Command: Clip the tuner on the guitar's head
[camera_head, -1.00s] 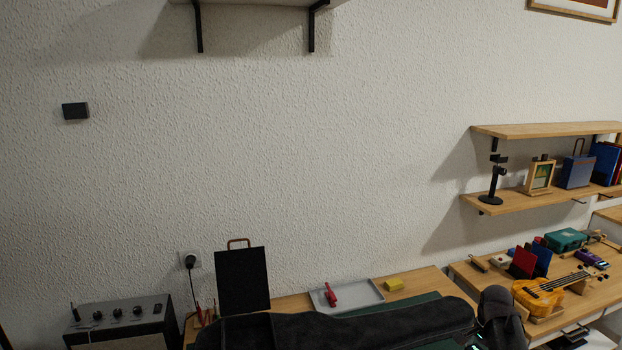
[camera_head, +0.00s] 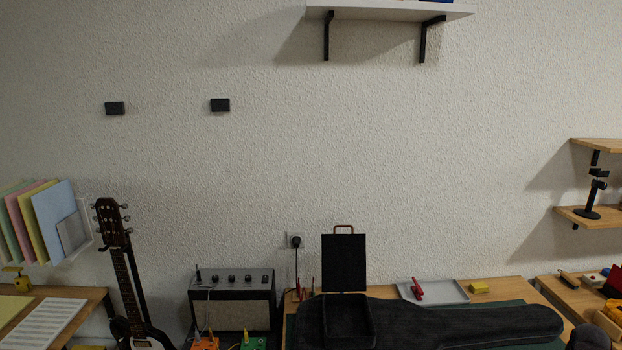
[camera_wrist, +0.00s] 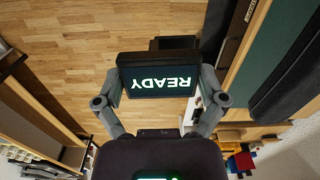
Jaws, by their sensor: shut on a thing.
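The tuner (camera_wrist: 158,80) is a small dark block whose lit screen reads READY, upside down in the wrist view. My gripper (camera_wrist: 162,84) is shut on it, with one grey finger on each side. The guitar (camera_head: 125,275) stands upright at the left in the head view. Its dark head (camera_head: 111,222) with tuning pegs is at the top, near the wall, and carries no visible tuner. The guitar's lower body is cut off by the frame. The guitar does not show in the wrist view, and I cannot tell its distance from my gripper.
Beside the guitar are an amplifier (camera_head: 232,300) with pedals in front and a table (camera_head: 85,297) with papers. Coloured folders (camera_head: 40,222) hang at the left. A dark instrument case (camera_head: 430,322) lies on the middle table. Bare wooden floor (camera_wrist: 60,50) shows below my gripper.

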